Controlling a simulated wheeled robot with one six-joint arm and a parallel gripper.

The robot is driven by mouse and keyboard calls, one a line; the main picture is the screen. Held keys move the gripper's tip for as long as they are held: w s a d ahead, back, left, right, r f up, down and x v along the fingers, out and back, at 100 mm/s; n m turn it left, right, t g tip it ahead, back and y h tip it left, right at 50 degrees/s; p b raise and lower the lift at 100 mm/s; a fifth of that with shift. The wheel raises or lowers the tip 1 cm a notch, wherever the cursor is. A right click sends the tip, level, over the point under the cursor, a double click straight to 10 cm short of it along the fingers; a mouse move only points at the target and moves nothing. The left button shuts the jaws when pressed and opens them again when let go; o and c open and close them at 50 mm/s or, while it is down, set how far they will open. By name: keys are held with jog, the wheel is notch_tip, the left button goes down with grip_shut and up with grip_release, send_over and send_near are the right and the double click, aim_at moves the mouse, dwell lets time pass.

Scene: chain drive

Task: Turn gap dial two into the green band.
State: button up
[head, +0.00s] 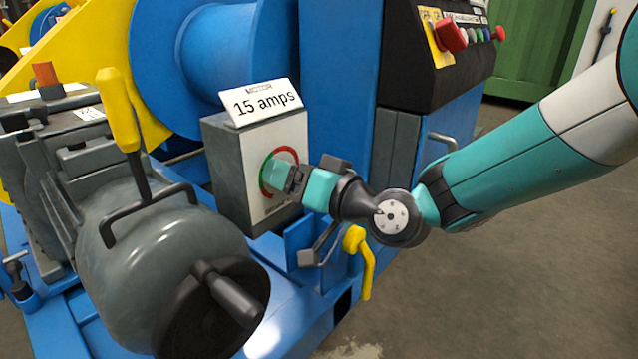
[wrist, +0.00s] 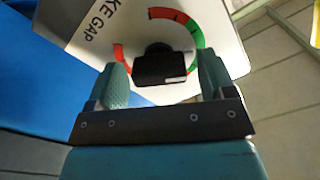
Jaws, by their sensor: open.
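The gap dial (wrist: 190,22) is on the pale front face of a grey box (head: 222,165), with a ring of red and green bands. Its black knob (wrist: 160,64) shows in the wrist view; which band it points to I cannot tell. Lettering ending in "KE GAP" is beside the dial; no dial number is readable. My gripper (wrist: 162,72) is open, with one teal finger on each side of the knob; whether they touch it is unclear. In the head view my gripper (head: 277,174) is at the dial face and hides the knob.
A "15 amps" sign (head: 265,101) stands on the box. A grey motor (head: 165,260) with a yellow lever (head: 119,110) is left. A yellow handle (head: 358,252) is below my wrist. A black control panel (head: 445,50) is behind. Open floor lies at right.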

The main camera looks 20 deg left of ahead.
jog(key=b+v, duration=0.2)
jog(key=v, duration=1.5)
jog(key=shift+d, duration=0.2)
jog(key=shift+s, duration=0.2)
jog(key=s+d+r+n+g+h+p, duration=0.25)
jog(key=s+r+p, duration=0.25)
jog(key=r+p, duration=0.25)
jog(key=s+d+r+n+g+h+p, duration=0.1)
jog(key=s+d+r+g+h+p, duration=0.25)
jog(key=s+r+p, duration=0.35)
jog(key=s+d+r+m+h+p, duration=0.2)
jog(key=d+r+m+h+p, duration=0.2)
jog(key=d+r+h+p, duration=0.5)
notch_tip(320, 180, up, 34)
jog(key=d+y+p, duration=0.1)
jog(key=y+p, duration=0.1)
jog(key=p, duration=3.5)
jog(key=shift+d+r+g+y, duration=0.15)
jog(key=shift+d+g+y, duration=0.15)
jog(key=shift+d+g, duration=0.1)
